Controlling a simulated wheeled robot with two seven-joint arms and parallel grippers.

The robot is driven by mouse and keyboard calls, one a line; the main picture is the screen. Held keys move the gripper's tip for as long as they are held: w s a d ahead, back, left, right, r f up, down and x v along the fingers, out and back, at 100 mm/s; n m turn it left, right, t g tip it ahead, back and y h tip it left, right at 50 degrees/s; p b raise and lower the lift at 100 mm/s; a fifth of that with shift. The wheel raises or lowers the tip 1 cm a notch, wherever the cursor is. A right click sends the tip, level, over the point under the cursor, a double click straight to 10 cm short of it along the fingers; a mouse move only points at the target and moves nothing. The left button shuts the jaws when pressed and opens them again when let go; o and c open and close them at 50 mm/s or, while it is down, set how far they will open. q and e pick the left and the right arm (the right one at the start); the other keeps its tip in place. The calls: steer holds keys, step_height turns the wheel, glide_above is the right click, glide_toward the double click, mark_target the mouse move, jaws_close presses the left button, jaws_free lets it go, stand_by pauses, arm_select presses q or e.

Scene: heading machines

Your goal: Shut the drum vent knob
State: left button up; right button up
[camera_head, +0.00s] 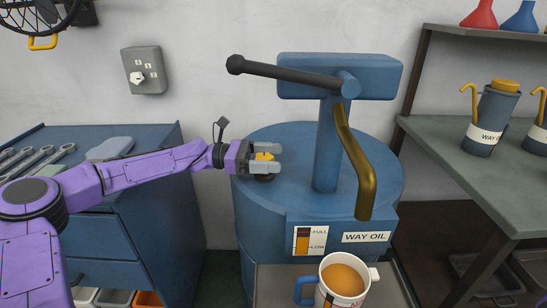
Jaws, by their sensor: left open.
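The blue oil drum (260,210) stands in the middle, with a "WAY OIL" label and a level gauge on its front. The vent knob (264,156) is yellow on a dark base and sits on the left of the drum's top. My left gripper (268,159) comes in from the left, its grey fingers open around the knob, one on the far side and one on the near side. Whether the fingers touch the knob I cannot tell. My right gripper is not in view.
A blue pump with a black lever (285,72) and a brass spout (352,160) rises from the drum top, right of my gripper. A mug of amber liquid (342,283) stands below the spout. A blue tool cabinet (140,215) is at left, shelving (465,170) at right.

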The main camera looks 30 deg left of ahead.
arm_select(q)
steer(key=v, duration=0.9)
steer(key=shift+s+a+p, duration=0.1)
steer(key=shift+a+p, duration=0.25)
